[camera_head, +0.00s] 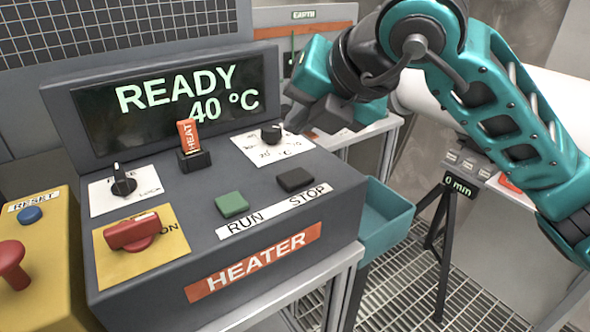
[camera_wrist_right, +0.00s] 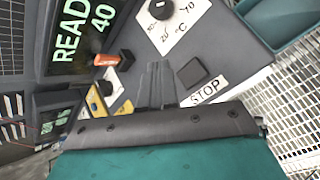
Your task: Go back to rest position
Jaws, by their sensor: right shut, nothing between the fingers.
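My right gripper (camera_head: 305,112) comes in from the upper right, in teal and dark grey. It hangs above the right side of the heater panel (camera_head: 285,215), near the temperature dial (camera_head: 271,134), touching nothing that I can see. Its fingers are shut and empty; in the right wrist view they show as a narrow dark pair (camera_wrist_right: 156,84) against the panel. The heater's display (camera_head: 170,100) reads READY 40 °C. My left gripper is not in view.
The panel carries a red switch (camera_head: 132,232), an orange HEAT key (camera_head: 187,135), a green RUN button (camera_head: 231,204) and a black STOP button (camera_head: 295,179). A yellow RESET box (camera_head: 50,225) stands left. A teal bin (camera_head: 385,222) and a tripod (camera_head: 446,240) stand right, over grating.

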